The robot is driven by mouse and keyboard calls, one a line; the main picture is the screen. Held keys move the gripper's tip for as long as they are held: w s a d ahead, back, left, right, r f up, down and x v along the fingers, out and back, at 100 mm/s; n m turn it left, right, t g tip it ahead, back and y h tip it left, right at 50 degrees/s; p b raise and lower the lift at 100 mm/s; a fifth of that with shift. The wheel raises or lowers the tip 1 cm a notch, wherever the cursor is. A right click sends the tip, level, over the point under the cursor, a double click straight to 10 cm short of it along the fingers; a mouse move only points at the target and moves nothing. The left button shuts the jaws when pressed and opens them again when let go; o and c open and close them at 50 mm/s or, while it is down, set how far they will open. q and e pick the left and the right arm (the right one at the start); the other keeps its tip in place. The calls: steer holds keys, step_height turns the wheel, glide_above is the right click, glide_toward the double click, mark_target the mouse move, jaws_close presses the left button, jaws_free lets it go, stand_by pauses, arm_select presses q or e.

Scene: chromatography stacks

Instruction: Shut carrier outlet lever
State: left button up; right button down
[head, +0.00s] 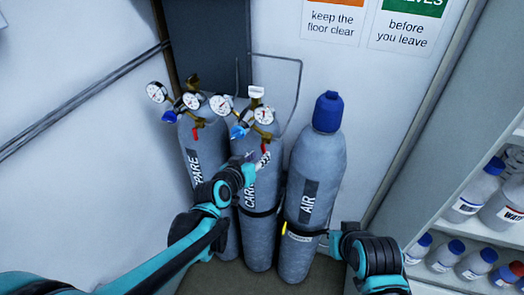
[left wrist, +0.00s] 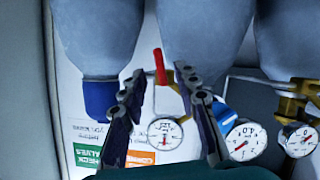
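The carrier cylinder (head: 261,225) is the middle grey one of three, with a regulator and two gauges (head: 264,115) on top. Its red outlet lever (head: 266,147) shows small beside my left gripper's tips in the head view. In the left wrist view, which is upside down, the red lever (left wrist: 160,66) stands between the two fingers. My left gripper (left wrist: 158,78) is open, with a finger on either side of the lever; contact cannot be told. It also shows in the head view (head: 257,158). My right gripper (head: 334,242) is low before the air cylinder; its fingers are not clear.
The spare cylinder (head: 190,150) with its own regulator stands left, the blue-capped air cylinder (head: 318,165) right. A thin bent pipe (head: 300,85) runs up the wall behind. Shelves of bottles (head: 470,205) stand at the right. The wall on the left is bare except for a rail.

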mark_target(263, 152)
arm_select(q)
steer(key=x, duration=0.5)
steer(key=shift+w+d+f, duration=0.1)
steer(key=shift+w, duration=0.2)
jaws_close()
